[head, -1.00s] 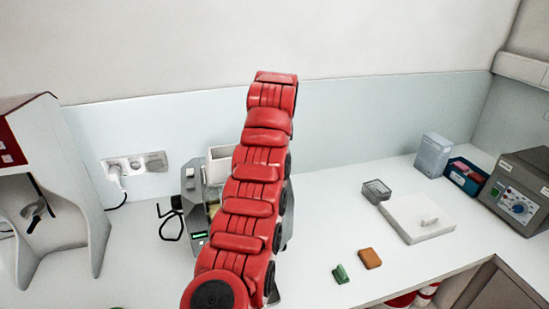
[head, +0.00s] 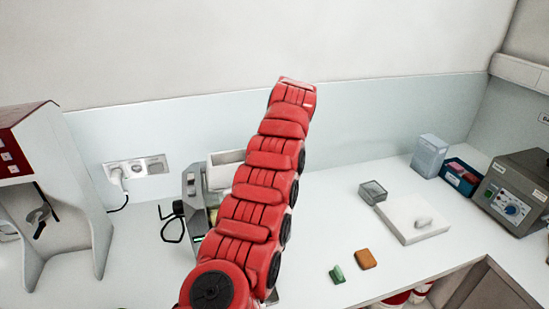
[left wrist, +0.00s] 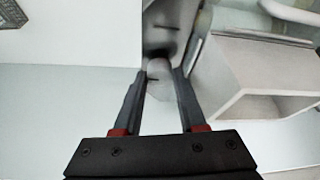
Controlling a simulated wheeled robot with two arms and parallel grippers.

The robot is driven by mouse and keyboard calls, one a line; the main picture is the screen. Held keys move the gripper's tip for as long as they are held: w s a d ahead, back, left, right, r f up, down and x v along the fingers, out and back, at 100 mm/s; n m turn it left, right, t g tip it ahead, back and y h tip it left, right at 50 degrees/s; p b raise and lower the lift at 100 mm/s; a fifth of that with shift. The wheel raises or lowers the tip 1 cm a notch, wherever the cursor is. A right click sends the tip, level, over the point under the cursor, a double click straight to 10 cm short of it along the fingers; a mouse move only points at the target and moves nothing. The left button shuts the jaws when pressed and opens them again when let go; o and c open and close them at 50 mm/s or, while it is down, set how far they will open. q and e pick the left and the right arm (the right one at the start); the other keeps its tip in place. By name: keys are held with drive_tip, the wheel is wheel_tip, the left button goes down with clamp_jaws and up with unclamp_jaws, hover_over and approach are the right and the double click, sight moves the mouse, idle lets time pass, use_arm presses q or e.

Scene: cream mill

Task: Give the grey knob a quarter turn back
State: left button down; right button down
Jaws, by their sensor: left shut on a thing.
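The grey knob (left wrist: 158,69) sits at the top centre of the left wrist view, against a grey metal part of the machine. The two dark fingers of my left gripper (left wrist: 161,77) are shut on it, one on each side. In the head view the grey machine (head: 191,187) stands on the counter, largely covered by my red arm. The knob and my left gripper are hidden there. My right gripper is in neither current view.
A white open box (left wrist: 265,75) is close right of the fingers. On the counter are a white slab (head: 405,222), a green piece (head: 337,274), an orange block (head: 365,259) and a grey control box (head: 515,190). A white and red appliance (head: 55,200) stands left.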

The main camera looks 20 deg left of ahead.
use_arm(q)
drive_tip(key=shift+c, duration=2.3)
unclamp_jaws()
drive_tip(key=shift+s+d+r+b, duration=0.15)
drive_tip(key=shift+r+b, duration=0.15)
drive_tip(key=shift+r, duration=0.15)
drive_tip(key=p+v, duration=0.6)
drive_tip(key=v, duration=1)
drive_tip(key=shift+s+r+p, duration=0.2)
drive_tip(key=shift+p, duration=0.2)
drive_tip(key=shift+w+f, duration=0.1)
